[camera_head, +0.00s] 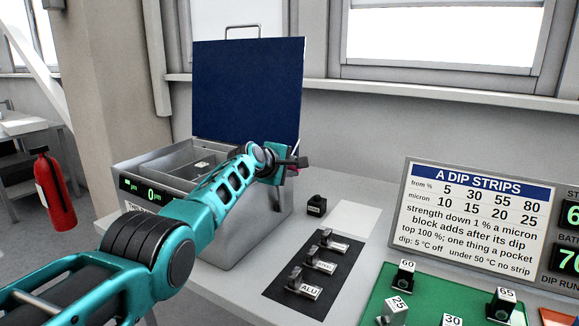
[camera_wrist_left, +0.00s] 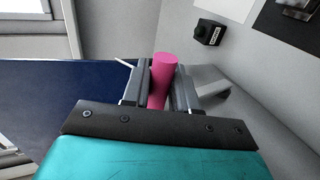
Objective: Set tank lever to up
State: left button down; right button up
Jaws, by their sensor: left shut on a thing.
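The tank (camera_head: 235,235) is a grey metal box at the left of the bench in the head view, with its dark blue lid (camera_head: 245,95) standing open. My left gripper (camera_head: 294,164) is at the tank's right side, by the lower right corner of the lid. In the left wrist view my left gripper (camera_wrist_left: 162,90) is shut around a pink cylindrical handle, which I take as the tank lever (camera_wrist_left: 164,70). The handle's upper end stands out between the fingers; its lower part is hidden. In the head view the arm covers most of the lever. My right gripper is not in view.
A small black block (camera_head: 316,205) stands on the bench right of the tank. A black mat (camera_head: 285,290) holds labelled blocks, one marked ALU. A green board (camera_head: 450,312) with numbered blocks and a dip strips sign (camera_head: 475,215) are at the right. A white sheet (camera_head: 349,218) lies flat.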

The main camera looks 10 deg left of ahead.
pick_arm(q)
jog(key=shift+w+r, duration=0.1)
jog(key=shift+r, duration=0.35)
jog(key=c, duration=1.2)
grip_release()
jog(key=shift+o, duration=0.9)
jog(key=shift+f, duration=0.15)
jog(key=shift+f, duration=0.15)
